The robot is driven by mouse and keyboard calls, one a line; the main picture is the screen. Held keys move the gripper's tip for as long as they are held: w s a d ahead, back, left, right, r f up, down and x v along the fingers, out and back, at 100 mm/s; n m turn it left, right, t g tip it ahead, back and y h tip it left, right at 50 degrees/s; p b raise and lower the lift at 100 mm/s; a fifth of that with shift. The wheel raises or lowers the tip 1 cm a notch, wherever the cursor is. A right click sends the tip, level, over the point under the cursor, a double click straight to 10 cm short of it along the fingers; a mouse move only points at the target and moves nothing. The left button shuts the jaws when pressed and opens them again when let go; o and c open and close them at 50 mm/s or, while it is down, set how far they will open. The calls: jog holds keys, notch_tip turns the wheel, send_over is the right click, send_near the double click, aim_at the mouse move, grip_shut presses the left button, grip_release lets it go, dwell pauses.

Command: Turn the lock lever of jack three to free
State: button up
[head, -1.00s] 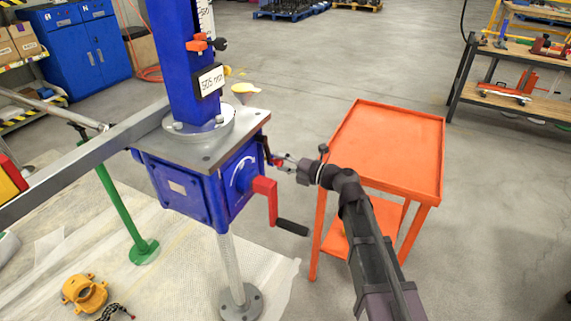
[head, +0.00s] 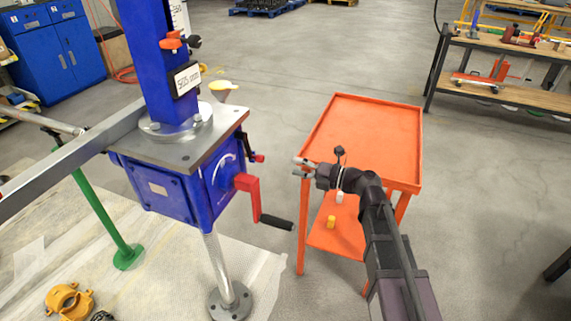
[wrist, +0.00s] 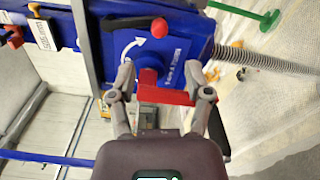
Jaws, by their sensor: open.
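The blue jack (head: 165,187) stands at left centre; I see no jack number I can read. Its lock lever (head: 249,149) is short and black with a red knob (head: 259,158), on the box's right face. In the wrist view the lever (wrist: 133,22) lies roughly level across the top, its red ball (wrist: 159,27) at the right end. The red crank (head: 246,186) with a black handle (head: 277,221) sits below it. My gripper (head: 302,168) is open and empty, right of the lever and apart from it. In the wrist view the crank shows between and beyond my fingers (wrist: 166,84).
An orange cart (head: 365,130) stands just right of and behind my gripper, with small yellow and white items on its lower shelf. A steel beam (head: 60,160) extends left from the jack. A workbench (head: 500,60) is at the back right. Open floor lies between.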

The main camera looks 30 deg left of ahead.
jog(key=shift+w+d, duration=0.15)
jog(key=shift+d, duration=0.65)
